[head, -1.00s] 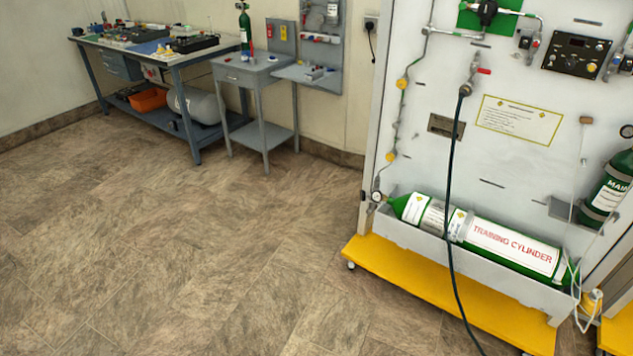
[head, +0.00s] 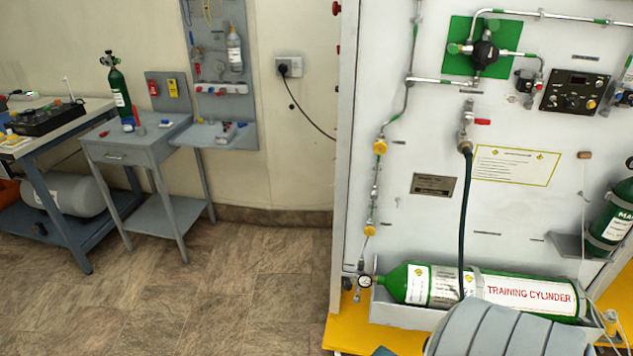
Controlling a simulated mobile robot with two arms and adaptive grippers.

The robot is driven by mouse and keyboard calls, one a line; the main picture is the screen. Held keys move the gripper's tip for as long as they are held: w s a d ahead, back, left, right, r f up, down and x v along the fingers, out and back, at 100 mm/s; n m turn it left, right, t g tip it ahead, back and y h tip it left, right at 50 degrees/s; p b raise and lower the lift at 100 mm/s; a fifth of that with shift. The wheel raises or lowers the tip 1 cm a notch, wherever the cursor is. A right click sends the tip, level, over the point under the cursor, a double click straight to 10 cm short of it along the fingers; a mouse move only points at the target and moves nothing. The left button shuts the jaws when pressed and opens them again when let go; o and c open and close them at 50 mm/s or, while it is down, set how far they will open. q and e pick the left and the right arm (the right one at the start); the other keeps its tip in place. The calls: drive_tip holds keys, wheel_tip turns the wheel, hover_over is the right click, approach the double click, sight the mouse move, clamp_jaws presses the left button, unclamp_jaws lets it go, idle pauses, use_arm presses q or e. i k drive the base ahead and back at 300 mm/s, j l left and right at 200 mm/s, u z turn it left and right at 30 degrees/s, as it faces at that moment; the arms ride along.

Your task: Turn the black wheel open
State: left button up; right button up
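A black wheel (head: 485,52) is mounted on a green square backing plate (head: 507,40) near the top of the white trainer panel (head: 400,140). Metal pipes with green bands join it. How far the wheel is turned cannot be told from here. Neither gripper is in view. A grey rounded part of my own arm shows at the bottom right, well below the wheel and in front of the training cylinder.
A green training cylinder (head: 530,292) lies in a tray low on the panel, above a yellow base. A dark hose (head: 466,215) hangs from a red-handled valve (head: 467,125). A grey side table (head: 150,143) and workbench stand left. Floor between is clear.

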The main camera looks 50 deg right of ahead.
sight(347, 286)
drive_tip(key=i+j+z, duration=0.1)
drive_tip(key=i+z, duration=0.3)
drive_tip(key=i, duration=0.15)
drive_tip(key=i+j+z, duration=0.35)
drive_tip(key=i, duration=0.15)
